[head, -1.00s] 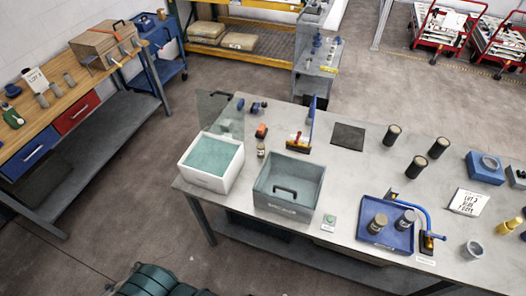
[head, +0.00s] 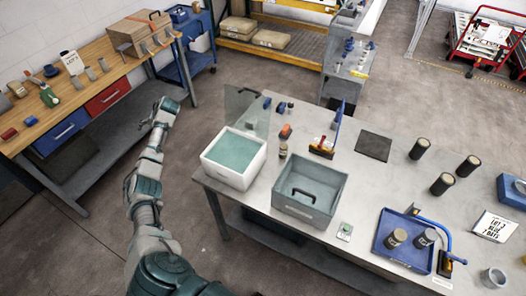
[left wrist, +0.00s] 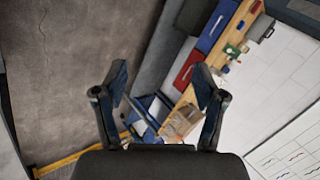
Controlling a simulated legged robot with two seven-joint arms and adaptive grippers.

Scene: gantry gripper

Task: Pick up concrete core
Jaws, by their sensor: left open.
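Two short grey cylinders, which look like concrete cores, stand in a blue tray (head: 378,248) on the grey table: a left one (head: 397,238) and a right one (head: 425,238). Several dark cylinders (head: 420,149) with tan tops stand further back on the table. Small grey cylinders (head: 90,73) also stand on the wooden bench. I cannot tell which one the task means. My left gripper (head: 170,103) is in the air in front of the bench, apart from all cylinders. In the left wrist view its fingers (left wrist: 160,72) are spread with nothing between them. My right gripper is not in view.
A white water-filled tub (head: 234,158) and a grey open bin (head: 309,190) stand at the table's left end. A clear panel (head: 245,108) stands behind the tub. A blue cart (head: 190,42) is beside the wooden bench (head: 75,93). The floor between is clear.

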